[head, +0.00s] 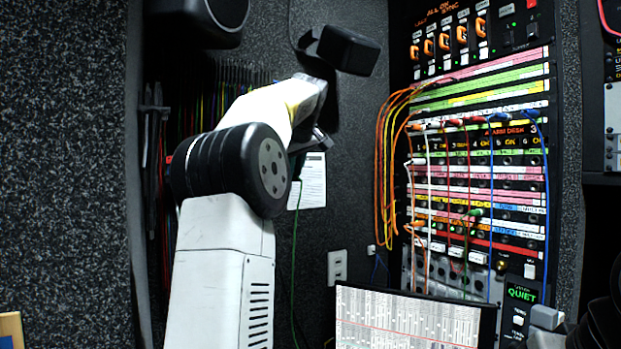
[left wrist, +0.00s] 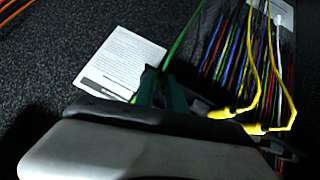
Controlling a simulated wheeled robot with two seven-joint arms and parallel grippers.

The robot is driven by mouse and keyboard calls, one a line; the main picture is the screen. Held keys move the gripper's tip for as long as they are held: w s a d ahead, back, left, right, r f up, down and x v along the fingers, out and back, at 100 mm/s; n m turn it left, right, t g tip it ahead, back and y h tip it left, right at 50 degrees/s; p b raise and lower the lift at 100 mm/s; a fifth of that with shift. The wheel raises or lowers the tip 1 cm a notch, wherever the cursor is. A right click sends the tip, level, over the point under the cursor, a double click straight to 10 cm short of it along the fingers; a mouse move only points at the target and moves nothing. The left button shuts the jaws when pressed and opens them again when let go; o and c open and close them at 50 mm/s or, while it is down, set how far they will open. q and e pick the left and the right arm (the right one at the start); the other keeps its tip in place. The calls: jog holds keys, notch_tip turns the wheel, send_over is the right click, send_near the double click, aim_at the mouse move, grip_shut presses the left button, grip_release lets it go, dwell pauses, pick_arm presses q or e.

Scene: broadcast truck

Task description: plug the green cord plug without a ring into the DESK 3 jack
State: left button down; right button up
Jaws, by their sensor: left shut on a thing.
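My left gripper (head: 318,140) is at the end of my raised arm, in front of the dark back wall and left of the patch panel (head: 480,190). It is shut on a green plug (left wrist: 166,92), which shows only in part in the left wrist view. A green cord (head: 295,230) hangs below the gripper, and it also runs upward in the left wrist view (left wrist: 186,38). Whether this plug has a ring cannot be seen. The panel has rows of jacks with coloured label strips. The lettering is too small to pick out the DESK 3 jack. My right gripper is not in view.
Orange, white, red and blue cords are plugged into the panel and loop across its front. Several coloured cords (head: 215,90) hang on the wall behind my arm. Yellow plugs (left wrist: 222,113) are near the gripper. A monitor (head: 415,318) stands below the panel. A paper sheet (head: 313,180) is on the wall.

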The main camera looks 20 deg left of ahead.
pick_arm(q)
jog(key=shift+r, duration=1.2)
jog(key=shift+s+d, duration=0.1)
jog(key=shift+s+d, duration=0.95)
jog(key=shift+d, duration=0.1)
jog(key=w+d+f+m+t, duration=0.1)
jog(key=w+d+m, duration=0.3)
jog(key=d+m, duration=0.3)
jog(key=w+d+f+m, duration=0.1)
jog(key=w+d+m, duration=0.3)
jog(key=d+m, duration=0.3)
jog(key=d+f+m+t+h, duration=0.2)
jog(key=d+m, duration=0.4)
jog(key=d, duration=0.4)
jog(key=d+f+m+t+h, duration=0.2)
jog(key=d+m+t, duration=0.2)
jog(key=d, duration=0.5)
jog(key=shift+w+d+m, duration=0.4)
jog(key=shift+m, duration=0.8)
